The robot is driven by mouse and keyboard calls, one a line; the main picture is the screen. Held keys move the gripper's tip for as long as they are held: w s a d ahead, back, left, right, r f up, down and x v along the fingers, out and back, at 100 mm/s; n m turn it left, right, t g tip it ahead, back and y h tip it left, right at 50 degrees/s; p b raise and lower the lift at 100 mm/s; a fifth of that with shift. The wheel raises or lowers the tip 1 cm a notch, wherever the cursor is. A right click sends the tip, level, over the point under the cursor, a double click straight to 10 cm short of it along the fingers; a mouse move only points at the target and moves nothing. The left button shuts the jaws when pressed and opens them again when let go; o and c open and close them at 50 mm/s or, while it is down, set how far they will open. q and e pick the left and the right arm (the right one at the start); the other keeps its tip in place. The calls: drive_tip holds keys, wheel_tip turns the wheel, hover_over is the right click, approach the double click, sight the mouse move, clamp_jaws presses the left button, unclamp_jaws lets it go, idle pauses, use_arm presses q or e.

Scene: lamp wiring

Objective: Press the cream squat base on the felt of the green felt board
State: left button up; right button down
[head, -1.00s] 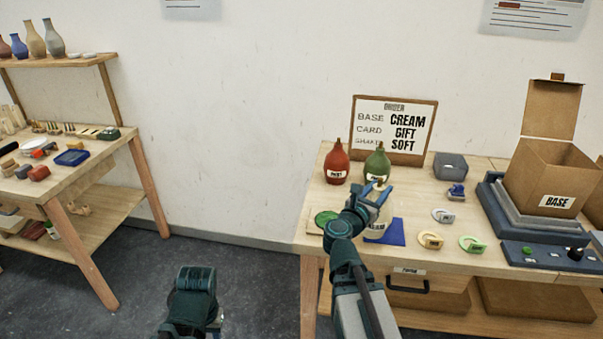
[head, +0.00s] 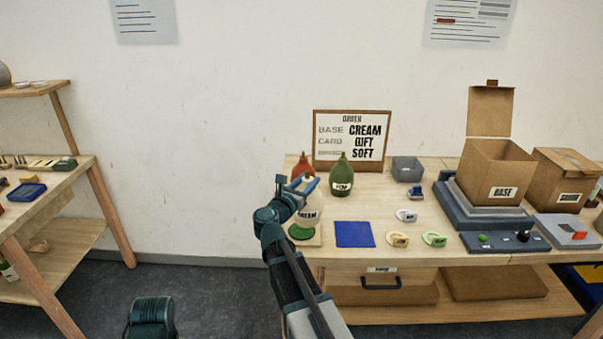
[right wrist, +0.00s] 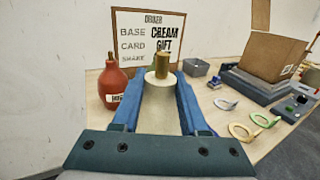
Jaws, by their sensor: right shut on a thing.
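The cream squat base (head: 311,217) is upright in my right gripper (head: 303,188), which is shut on it. In the right wrist view the cream base (right wrist: 157,106) stands between the two blue fingers, with its brass neck at the top. The green felt board (head: 315,241) lies at the table's left front edge. Its round green felt (head: 300,233) shows just below the base. The base is over or at the felt; I cannot tell whether they touch. Only a dark teal part of my left arm shows at the bottom; its gripper is out of view.
A red bottle (head: 301,165) and a green bottle (head: 341,176) stand just behind the held base. A blue mat (head: 355,234) lies bare to the right of the board. Card rings (head: 398,239), a grey bin (head: 407,169) and an open box (head: 497,172) are farther right.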

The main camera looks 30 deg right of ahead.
drive_tip(key=shift+w+a+r, duration=0.15)
drive_tip(key=shift+w+r, duration=0.05)
drive_tip(key=shift+w, duration=0.4)
drive_tip(key=shift+w+a+r, duration=0.15)
drive_tip(key=shift+w+r, duration=0.05)
drive_tip(key=shift+w, duration=0.4)
drive_tip(key=shift+f, duration=0.25)
drive_tip(key=shift+f+b, duration=3)
drive_tip(key=shift+b, duration=0.1)
drive_tip(key=c, duration=1.1)
unclamp_jaws()
clamp_jaws()
